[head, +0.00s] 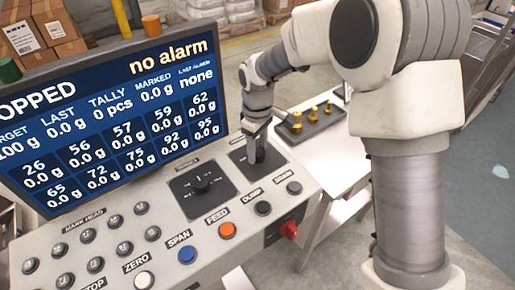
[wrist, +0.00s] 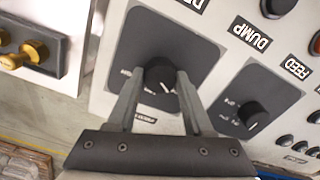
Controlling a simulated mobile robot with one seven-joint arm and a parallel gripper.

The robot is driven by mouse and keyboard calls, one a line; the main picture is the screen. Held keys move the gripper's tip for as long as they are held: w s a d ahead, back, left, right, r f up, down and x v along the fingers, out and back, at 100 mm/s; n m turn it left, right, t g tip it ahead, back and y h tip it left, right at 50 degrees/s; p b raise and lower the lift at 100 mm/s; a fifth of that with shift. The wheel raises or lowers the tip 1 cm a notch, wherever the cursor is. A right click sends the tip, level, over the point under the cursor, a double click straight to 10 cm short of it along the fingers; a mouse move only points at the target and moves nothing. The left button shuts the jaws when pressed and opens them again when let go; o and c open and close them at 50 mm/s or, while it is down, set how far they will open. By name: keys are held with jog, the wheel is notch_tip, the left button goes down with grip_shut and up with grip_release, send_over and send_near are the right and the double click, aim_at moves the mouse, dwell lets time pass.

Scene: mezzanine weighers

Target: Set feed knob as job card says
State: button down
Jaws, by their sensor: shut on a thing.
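My gripper (head: 256,150) is shut on a black round knob (wrist: 160,75) on a dark square plate (wrist: 143,40) at the right of the grey control panel. In the wrist view its fingers straddle the knob, which has a white pointer line. In the head view the gripper mostly hides this knob. A second black knob (head: 201,185) on its own dark plate stands to the left and is free. It also shows in the wrist view (wrist: 251,115). The small labels at both knobs are too small or covered to read surely. I see no job card clearly.
A large screen (head: 110,110) reads "no alarm" and shows weights of 0.0 g. Orange FEED (head: 227,230) and blue SPAN (head: 187,255) buttons and black DUMP button (head: 263,208) lie close by. A tray with brass weights (head: 311,122) stands beyond the panel.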

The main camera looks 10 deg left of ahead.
aim_at(258, 151)
jog(key=shift+n, duration=0.4)
jog(key=shift+c, duration=1.5)
grip_release()
notch_tip(258, 151, up, 18)
jog(key=shift+f+p, duration=0.25)
jog(key=shift+p, duration=0.05)
